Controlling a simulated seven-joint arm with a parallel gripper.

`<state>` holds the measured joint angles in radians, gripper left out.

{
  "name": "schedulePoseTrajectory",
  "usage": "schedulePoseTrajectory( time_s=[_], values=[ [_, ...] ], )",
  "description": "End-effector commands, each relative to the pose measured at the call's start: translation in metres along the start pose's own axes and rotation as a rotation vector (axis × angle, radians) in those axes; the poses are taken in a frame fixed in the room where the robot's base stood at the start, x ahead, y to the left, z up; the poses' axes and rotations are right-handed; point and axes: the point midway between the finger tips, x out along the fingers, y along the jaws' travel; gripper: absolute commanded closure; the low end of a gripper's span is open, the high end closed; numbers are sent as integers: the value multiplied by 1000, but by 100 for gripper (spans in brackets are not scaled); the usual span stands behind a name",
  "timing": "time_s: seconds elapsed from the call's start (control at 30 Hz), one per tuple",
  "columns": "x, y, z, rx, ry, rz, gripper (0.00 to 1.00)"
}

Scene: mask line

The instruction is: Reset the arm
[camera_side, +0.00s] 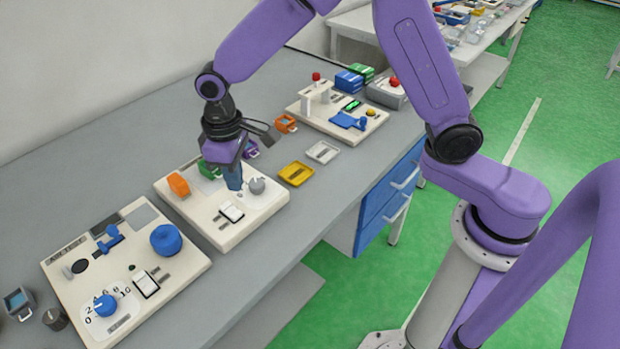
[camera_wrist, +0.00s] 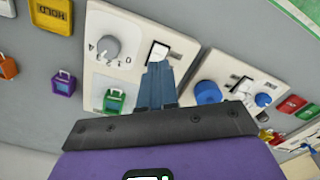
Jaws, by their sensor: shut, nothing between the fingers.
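My purple arm reaches over the grey bench in the side view. My gripper (camera_side: 234,184) points down, its blue fingers together and empty, above the middle white panel (camera_side: 205,225). In the wrist view my gripper (camera_wrist: 160,72) shows its closed blue fingers near a white rocker switch (camera_wrist: 160,52) on that panel. I cannot tell whether the fingertips touch the panel. A grey dial (camera_side: 256,185) sits just right of the fingers in the side view, and the white switch (camera_side: 231,212) lies just in front of them.
A left panel (camera_side: 190,262) carries a blue knob (camera_side: 166,239) and a numbered dial. Yellow (camera_side: 296,173) and white (camera_side: 323,152) trays lie to the right. Another panel (camera_side: 310,108) stands farther back.

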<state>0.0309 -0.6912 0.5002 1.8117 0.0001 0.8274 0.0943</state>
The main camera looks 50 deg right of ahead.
Motion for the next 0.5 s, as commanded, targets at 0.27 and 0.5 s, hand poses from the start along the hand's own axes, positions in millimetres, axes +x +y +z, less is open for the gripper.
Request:
schedulePoseTrajectory(
  time_s=[0.27, 0.5],
  values=[
    [-39, -9, 79, -145, 12, -2, 100],
    [-60, -11, 158, -274, 18, -5, 100]
  ],
)
